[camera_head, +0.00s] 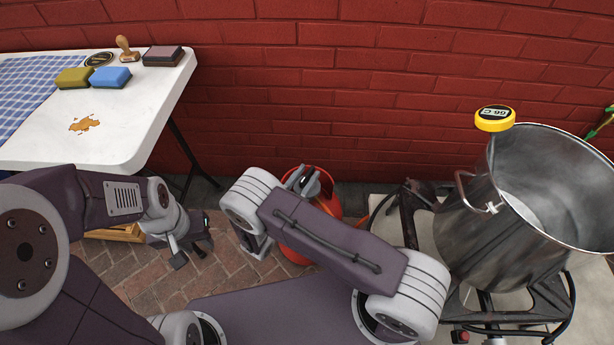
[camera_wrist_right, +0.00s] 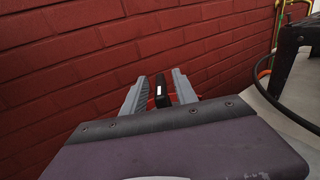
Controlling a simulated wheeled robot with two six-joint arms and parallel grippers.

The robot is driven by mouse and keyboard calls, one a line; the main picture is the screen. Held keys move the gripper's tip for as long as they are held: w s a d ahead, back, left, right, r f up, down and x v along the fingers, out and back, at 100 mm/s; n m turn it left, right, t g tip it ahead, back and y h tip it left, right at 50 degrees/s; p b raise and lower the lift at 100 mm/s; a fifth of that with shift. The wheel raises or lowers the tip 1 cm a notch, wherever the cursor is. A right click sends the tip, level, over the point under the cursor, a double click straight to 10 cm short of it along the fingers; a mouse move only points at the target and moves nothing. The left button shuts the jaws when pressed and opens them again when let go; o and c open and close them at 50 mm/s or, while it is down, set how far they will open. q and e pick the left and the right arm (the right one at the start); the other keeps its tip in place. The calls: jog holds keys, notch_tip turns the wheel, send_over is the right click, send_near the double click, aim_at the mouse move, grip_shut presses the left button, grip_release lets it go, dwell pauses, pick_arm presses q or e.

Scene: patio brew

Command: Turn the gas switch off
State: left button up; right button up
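A red gas cylinder (camera_head: 326,197) stands on the bricks by the wall, partly hidden behind my right arm. My right gripper (camera_head: 303,181) is over its top. In the right wrist view the two fingers of this gripper (camera_wrist_right: 159,92) stand apart. A small black part with a white patch, seemingly the gas switch (camera_wrist_right: 161,101), shows between them, with red behind it. I cannot tell whether a finger touches it or how it is turned. My left gripper (camera_head: 190,254) is open and empty, low beside the white table.
A large steel pot (camera_head: 480,232) with a yellow thermometer (camera_head: 494,119) stands on a black burner frame (camera_head: 410,225) at right. A black hose (camera_wrist_right: 262,85) runs near it. The white table (camera_head: 135,120) at left holds sponges and a stamp. The red brick wall (camera_head: 330,95) closes off the back.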

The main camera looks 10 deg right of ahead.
jog(key=shift+w+d, duration=0.15)
grip_shut()
jog(key=m+g+h+b, duration=0.2)
jog(key=m+g+b, duration=0.1)
jog(key=shift+f+h, duration=0.35)
jog(key=shift+h, duration=0.05)
jog(key=shift+m+g+h+b, duration=0.4)
jog(key=shift+g+b, duration=0.1)
jog(key=shift+g, duration=0.2)
jog(key=shift+r+m+g+h, duration=0.3)
jog(key=shift+m+g, duration=0.1)
jog(key=shift+g, duration=0.3)
